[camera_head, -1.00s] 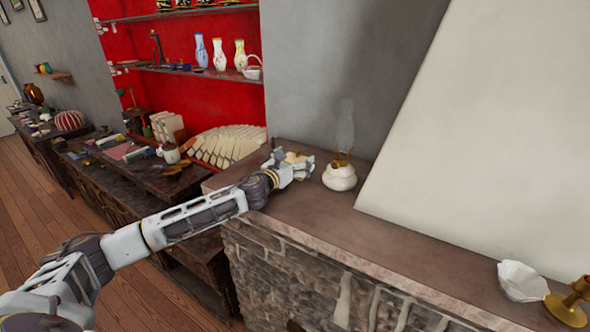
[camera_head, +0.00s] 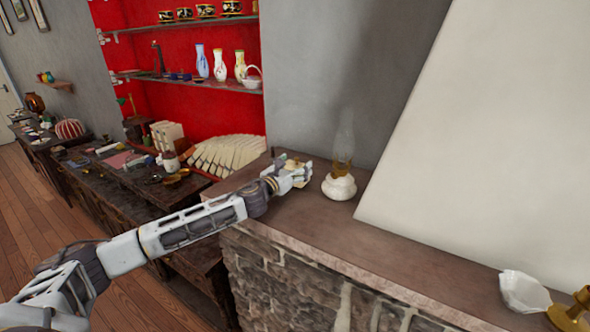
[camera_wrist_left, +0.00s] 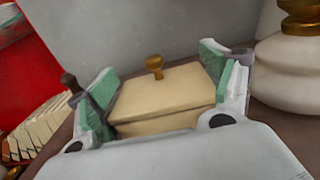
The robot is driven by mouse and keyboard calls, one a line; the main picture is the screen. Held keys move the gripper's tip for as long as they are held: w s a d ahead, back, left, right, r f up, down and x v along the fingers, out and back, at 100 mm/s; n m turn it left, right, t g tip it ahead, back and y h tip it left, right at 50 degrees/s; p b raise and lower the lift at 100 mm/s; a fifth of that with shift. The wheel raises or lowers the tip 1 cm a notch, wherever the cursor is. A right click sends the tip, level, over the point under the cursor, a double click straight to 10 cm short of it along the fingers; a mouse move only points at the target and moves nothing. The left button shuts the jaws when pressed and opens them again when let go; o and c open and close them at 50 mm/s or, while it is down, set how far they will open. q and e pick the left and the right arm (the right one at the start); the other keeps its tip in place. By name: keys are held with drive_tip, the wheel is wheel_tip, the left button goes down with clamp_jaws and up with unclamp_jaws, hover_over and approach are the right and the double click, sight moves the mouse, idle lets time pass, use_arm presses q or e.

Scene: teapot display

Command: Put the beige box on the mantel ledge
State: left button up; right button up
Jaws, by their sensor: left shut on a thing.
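The beige box (camera_wrist_left: 165,95) has a lid with a small brass knob. In the left wrist view it sits between the two green-padded fingers of my left gripper (camera_wrist_left: 160,92), which is shut on it. In the head view the left gripper (camera_head: 295,172) is over the left end of the mantel ledge (camera_head: 330,232), and only a small part of the box (camera_head: 291,163) shows behind the fingers. I cannot tell whether the box touches the ledge. My right gripper is not in view.
A white-based oil lamp (camera_head: 339,186) stands on the ledge just right of the gripper. The ledge between lamp and bowl is clear. A sloped white chimney face (camera_head: 490,140) rises behind.

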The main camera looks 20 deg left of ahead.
sight(295, 166)
use_arm(q)
wheel_tip(295, 166, up, 17)
drive_tip(key=p, duration=0.1)
drive_tip(key=shift+r, duration=0.15)
idle(0.7)
drive_tip(key=shift+s, duration=0.15)
idle(0.8)
